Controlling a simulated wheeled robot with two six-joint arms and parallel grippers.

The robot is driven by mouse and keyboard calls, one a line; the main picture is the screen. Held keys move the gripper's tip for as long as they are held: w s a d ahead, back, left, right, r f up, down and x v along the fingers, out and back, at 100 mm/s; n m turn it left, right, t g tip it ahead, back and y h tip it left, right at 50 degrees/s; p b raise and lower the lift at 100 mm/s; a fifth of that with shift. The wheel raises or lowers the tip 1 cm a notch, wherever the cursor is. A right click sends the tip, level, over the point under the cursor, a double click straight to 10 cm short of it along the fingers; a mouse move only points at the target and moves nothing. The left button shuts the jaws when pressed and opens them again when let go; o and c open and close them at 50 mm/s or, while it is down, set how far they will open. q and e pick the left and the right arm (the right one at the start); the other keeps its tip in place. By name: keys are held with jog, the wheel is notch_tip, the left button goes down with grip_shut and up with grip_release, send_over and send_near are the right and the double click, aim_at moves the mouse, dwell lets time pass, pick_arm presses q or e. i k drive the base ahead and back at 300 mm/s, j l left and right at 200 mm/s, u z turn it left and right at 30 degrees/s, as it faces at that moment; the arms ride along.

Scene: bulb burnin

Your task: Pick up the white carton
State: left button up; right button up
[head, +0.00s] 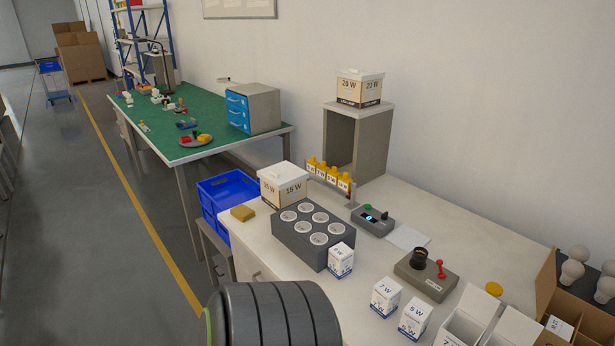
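Several white cartons are in the head view, and I cannot tell which one the task means. Small printed cartons stand on the white bench (465,232): one (341,260) at the front right corner of the grey socket block (313,234), a 7 W carton (385,297) and a 5 W carton (414,318) nearer the front. A larger 15 W box (284,185) with a white lid sits behind the block. A 20 W box (359,88) stands on the grey stand (374,140). Neither of my grippers is in view.
A grey box with a red lever (426,275), a small meter (373,220) and yellow-topped holders (330,174) stand on the bench. Open white boxes (462,330) and a brown box (552,285) with bulbs crowd the right front. A blue crate (228,190) stands left.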

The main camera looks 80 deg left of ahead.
aim_at(340, 256)
jog(key=u, duration=2.2)
